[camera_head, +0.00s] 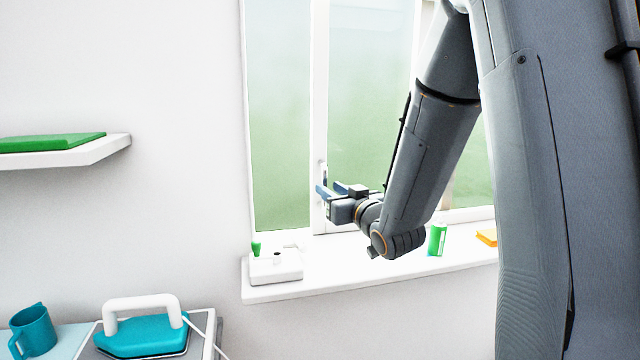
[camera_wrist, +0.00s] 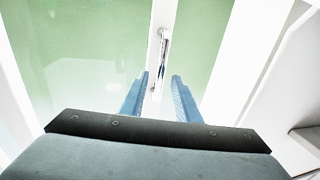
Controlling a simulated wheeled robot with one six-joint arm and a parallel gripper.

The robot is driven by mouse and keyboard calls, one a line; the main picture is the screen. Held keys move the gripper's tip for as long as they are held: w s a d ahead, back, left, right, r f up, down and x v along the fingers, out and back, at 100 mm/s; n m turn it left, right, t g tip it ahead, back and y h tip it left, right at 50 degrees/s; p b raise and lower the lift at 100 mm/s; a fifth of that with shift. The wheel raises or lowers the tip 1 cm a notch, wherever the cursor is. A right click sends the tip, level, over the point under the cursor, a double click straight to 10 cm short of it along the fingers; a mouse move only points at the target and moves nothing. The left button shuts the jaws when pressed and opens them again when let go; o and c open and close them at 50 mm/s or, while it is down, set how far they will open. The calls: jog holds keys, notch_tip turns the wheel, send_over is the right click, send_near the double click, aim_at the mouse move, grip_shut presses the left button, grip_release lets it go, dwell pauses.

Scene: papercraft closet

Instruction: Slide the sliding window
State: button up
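The sliding window (camera_head: 319,110) has a white frame and pale green panes, and stands above the sill in the head view. Its upright middle stile carries a slim metallic handle (camera_head: 323,171). In the wrist view the handle (camera_wrist: 162,48) is upright on the white stile (camera_wrist: 158,18). My gripper (camera_head: 320,190) is at the lower part of the handle. Its two blue fingers are apart in the wrist view (camera_wrist: 161,76), one on each side of the handle's line. I cannot tell whether either finger touches the handle.
On the white sill (camera_head: 350,275) are a white box (camera_head: 275,267) with a green knob, a green can (camera_head: 437,240) and an orange item (camera_head: 487,237). A shelf (camera_head: 100,148) with a green book is at left. A teal iron (camera_head: 140,335) and teal mug (camera_head: 33,330) are below.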

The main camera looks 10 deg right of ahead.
aim_at(323, 204)
jog(key=shift+w+a+p, duration=0.2)
jog(key=shift+w+a, duration=0.1)
jog(key=shift+w, duration=0.75)
jog(key=shift+w+a+p, duration=0.2)
jog(key=shift+w+a, duration=0.05)
jog(key=shift+w, duration=0.75)
jog(key=shift+c, duration=0.5)
grip_shut()
